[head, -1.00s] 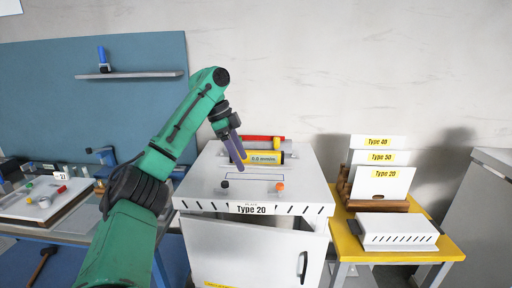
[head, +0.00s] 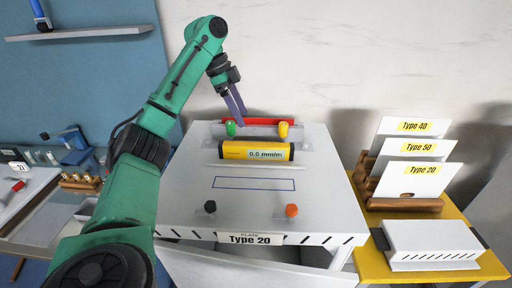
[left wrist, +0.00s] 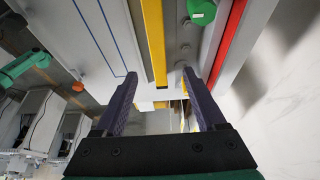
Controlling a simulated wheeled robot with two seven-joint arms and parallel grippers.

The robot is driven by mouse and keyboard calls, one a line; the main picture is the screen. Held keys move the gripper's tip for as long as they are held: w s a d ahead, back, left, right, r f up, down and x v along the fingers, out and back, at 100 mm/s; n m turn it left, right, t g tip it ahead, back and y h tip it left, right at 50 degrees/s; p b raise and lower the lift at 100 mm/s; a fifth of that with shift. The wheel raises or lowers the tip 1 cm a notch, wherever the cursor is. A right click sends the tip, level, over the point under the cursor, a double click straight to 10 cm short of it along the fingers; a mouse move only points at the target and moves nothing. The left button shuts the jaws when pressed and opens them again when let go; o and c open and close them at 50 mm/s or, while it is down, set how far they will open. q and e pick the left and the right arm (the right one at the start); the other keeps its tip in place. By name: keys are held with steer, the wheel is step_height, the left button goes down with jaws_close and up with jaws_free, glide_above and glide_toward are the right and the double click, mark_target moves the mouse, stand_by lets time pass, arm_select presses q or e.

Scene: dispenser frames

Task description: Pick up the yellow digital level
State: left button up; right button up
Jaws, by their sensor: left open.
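The yellow digital level (head: 235,150) lies on top of the white cabinet, with a display reading 0.0 mm/m. It also shows in the left wrist view (left wrist: 154,40) as a long yellow bar running toward the gap between my fingers. My left gripper (head: 238,108) is open and empty, above the back left of the cabinet top, behind the level in the head view. In the left wrist view its fingers (left wrist: 160,80) point toward the cabinet top, apart from each other. My right gripper is not in view.
A red bar (head: 262,121) with green (head: 231,128) and yellow (head: 283,130) knobs lies behind the level. Black (head: 210,206) and orange (head: 291,210) knobs stand at the cabinet's front. Labelled plates (head: 420,182) stand on the yellow table (head: 376,264) at right.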

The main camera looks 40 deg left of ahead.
arm_select(q)
steer(key=b, duration=0.2)
glide_above(255, 144)
steer(key=s+a, duration=0.1)
steer(key=s, duration=0.1)
steer(key=f, duration=0.4)
steer(key=shift+s+f, duration=0.2)
steer(key=f, duration=0.1)
steer(key=w+f, duration=0.1)
steer(key=w+f+p, duration=0.1)
steer(key=shift+w+a+f, duration=0.25)
steer(key=shift+a+f, duration=0.05)
steer(key=d+f, duration=0.1)
steer(key=d+f+p, duration=0.1)
steer(key=f, duration=0.1)
steer(key=shift+s+p, duration=0.1)
steer(key=shift+p, duration=0.2)
steer(key=shift+f, duration=0.1)
steer(key=shift+w+a+f, duration=0.1)
steer(key=shift+w+f, duration=0.05)
steer(key=shift+w, duration=0.05)
jaws_close()
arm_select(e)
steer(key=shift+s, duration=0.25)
